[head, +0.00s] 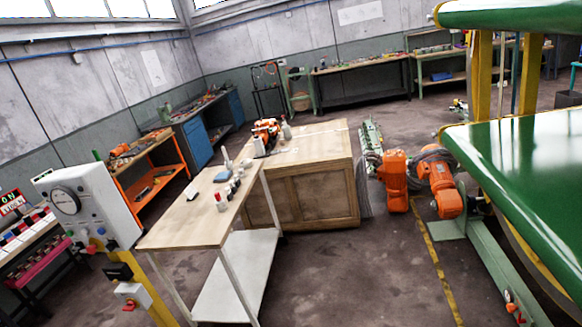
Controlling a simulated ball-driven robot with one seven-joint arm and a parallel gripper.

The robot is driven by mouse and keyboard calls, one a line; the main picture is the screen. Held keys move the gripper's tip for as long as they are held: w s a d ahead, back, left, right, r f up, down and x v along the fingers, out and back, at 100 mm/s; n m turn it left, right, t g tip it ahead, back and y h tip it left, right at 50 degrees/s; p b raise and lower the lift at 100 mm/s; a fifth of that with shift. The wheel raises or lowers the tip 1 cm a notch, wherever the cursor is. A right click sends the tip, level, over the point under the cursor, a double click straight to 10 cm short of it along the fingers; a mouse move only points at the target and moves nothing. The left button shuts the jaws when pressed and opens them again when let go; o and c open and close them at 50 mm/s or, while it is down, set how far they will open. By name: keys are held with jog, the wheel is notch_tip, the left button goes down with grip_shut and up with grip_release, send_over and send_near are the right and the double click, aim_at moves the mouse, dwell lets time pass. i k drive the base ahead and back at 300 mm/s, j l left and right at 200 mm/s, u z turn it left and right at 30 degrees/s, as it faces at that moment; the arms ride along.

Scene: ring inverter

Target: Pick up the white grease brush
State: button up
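A small white upright object (227,158) stands near the far end of the light wood worktable (185,222). It may be the white grease brush, but it is too small to tell. Near it on the table are a blue-grey block (222,177), several small dark items and a red-and-white item (220,203). My gripper is not in view.
A wooden crate (315,195) with orange tools on top stands behind the worktable. A white gauge box (88,212) on a yellow post is at front left. Orange motors (395,180) and a large green machine (530,185) are on the right. Open floor (350,275) lies between.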

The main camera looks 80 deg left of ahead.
aim_at(224, 150)
jog(key=j+u, duration=0.3)
jog(key=u, duration=0.15)
jog(key=k+j+u, duration=0.1)
jog(key=j+u, duration=0.55)
jog(key=u, duration=0.25)
jog(key=i+j+u, duration=0.1)
jog(key=j+u, duration=0.15)
jog(key=u, duration=0.2)
jog(key=i+j+u, duration=0.15)
jog(key=j, duration=0.3)
jog(key=i+j+u, duration=0.15)
jog(key=j, duration=0.3)
jog(key=i+j+u, duration=0.15)
jog(key=i+j, duration=0.2)
jog(key=i+j+u, duration=0.1)
jog(key=i+j, duration=0.15)
jog(key=j, duration=0.2)
jog(key=i+j, duration=0.4)
jog(key=j, duration=0.2)
jog(key=k+z, duration=0.15)
jog(key=z, duration=1)
jog(key=i+j+z, duration=0.1)
jog(key=z, duration=1.45)
jog(key=i+l+u, duration=0.1)
jog(key=u, duration=0.45)
